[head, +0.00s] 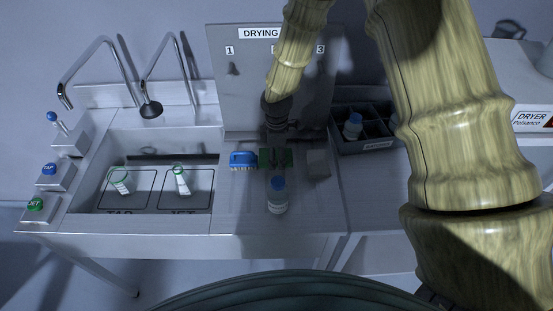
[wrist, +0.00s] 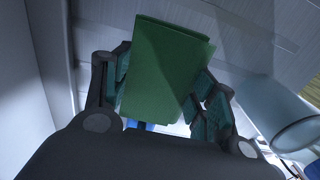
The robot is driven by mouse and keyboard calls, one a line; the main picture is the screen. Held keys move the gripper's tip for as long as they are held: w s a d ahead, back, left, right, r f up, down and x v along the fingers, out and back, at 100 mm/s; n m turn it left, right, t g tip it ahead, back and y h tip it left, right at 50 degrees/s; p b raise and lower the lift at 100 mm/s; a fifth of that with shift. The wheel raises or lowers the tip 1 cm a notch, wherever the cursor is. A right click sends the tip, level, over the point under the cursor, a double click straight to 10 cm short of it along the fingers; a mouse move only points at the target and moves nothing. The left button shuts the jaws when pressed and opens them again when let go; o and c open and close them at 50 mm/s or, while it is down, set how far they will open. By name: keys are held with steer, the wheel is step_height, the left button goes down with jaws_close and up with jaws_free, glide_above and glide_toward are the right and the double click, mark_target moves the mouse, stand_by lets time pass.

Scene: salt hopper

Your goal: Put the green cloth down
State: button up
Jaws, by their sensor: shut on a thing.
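My gripper (head: 277,150) reaches down over the counter between the sink and the crate. It is shut on the green cloth (wrist: 165,65), whose folded block shows between the two fingers in the wrist view. In the head view only dark green parts of the cloth (head: 287,157) show beside the fingers. The cloth is just above or on the counter; I cannot tell whether it touches.
A blue brush (head: 243,159) lies just left of the cloth, and a grey block (head: 318,163) just right. A blue-capped bottle (head: 278,197) stands in front. The drying panel (head: 240,95) rises behind. A dark divided crate (head: 360,146) is right, the sink (head: 150,220) left.

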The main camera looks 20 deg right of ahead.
steer(key=shift+s+f, duration=0.2)
steer(key=shift+f, duration=0.2)
steer(key=shift+w+f+p, duration=0.2)
steer(key=shift+f+p, duration=0.05)
steer(key=shift+f, duration=0.35)
steer(key=shift+w+f+p, duration=0.15)
steer(key=shift+f+p, duration=0.05)
steer(key=shift+f, duration=0.35)
steer(key=shift+s+r, duration=0.15)
steer(key=shift+s, duration=0.05)
steer(key=shift+w+f, duration=0.1)
steer(key=shift+f, duration=0.15)
steer(key=o, duration=1.2)
steer(key=shift+c, duration=0.2)
steer(key=shift+r, duration=0.1)
steer(key=shift+r, duration=0.15)
steer(key=shift+r+b, duration=2.5)
steer(key=shift+r, duration=3.45)
